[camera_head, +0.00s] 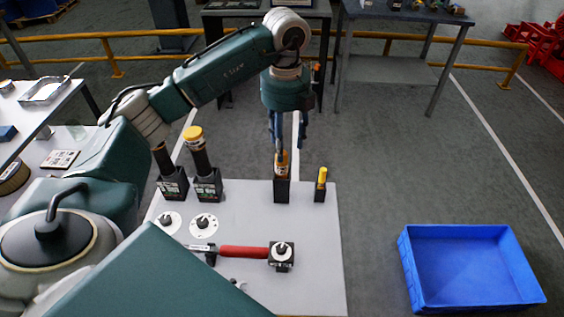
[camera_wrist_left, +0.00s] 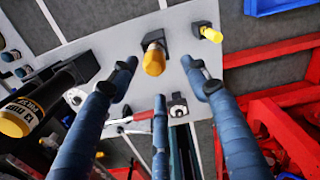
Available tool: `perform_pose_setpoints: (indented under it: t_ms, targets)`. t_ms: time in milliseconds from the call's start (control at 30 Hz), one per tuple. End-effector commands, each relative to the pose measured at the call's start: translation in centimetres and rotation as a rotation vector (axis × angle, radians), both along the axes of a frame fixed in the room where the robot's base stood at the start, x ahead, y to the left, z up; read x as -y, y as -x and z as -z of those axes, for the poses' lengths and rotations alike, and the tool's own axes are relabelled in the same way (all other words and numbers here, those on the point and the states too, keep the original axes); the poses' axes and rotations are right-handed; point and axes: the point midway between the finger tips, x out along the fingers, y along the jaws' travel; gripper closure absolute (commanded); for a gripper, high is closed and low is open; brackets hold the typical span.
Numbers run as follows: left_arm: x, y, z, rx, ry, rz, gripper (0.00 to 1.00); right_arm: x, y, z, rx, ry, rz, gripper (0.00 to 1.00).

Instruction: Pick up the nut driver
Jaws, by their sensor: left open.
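An amber-handled tool, probably the nut driver (camera_head: 282,168), stands upright in a black holder (camera_head: 282,192) on the grey table. Its handle also shows in the left wrist view (camera_wrist_left: 154,62). My left gripper (camera_head: 284,148) points down just above and around the top of this handle. Its blue fingers (camera_wrist_left: 160,76) are spread and hold nothing; whether one touches the handle I cannot tell. A smaller yellow-handled tool (camera_head: 322,177) stands in its own black holder to the right. My right gripper is not in view.
Two tall black tools (camera_head: 198,155) stand in holders at the left. A red-handled tool (camera_head: 242,252) lies nearer, beside round white dials (camera_head: 204,225). A blue crate (camera_head: 472,302) sits on the floor at the right. Floor between table and crate is clear.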

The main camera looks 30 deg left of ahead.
Motion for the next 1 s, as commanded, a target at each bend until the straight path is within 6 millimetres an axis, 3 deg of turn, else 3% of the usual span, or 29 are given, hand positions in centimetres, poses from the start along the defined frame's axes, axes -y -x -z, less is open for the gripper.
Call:
perform_pose_setpoints:
  t_ms: [267, 600, 867, 1000]
  targets:
    - [-0.2, 0.0, 2.4, -0.001, 0.0, 0.0, 0.53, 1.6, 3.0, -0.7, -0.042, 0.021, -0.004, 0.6]
    - [-0.9, 0.0, 6.8, 0.0, 0.0, -0.001, 0.53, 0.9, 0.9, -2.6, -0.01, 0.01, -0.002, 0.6]
    - [-0.9, 0.0, 7.2, 0.001, 0.0, 0.0, 0.53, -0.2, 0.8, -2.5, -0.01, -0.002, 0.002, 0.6]
    - [-0.9, 0.0, 7.2, 0.001, 0.0, 0.0, 0.78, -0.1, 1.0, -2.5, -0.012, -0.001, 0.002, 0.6]
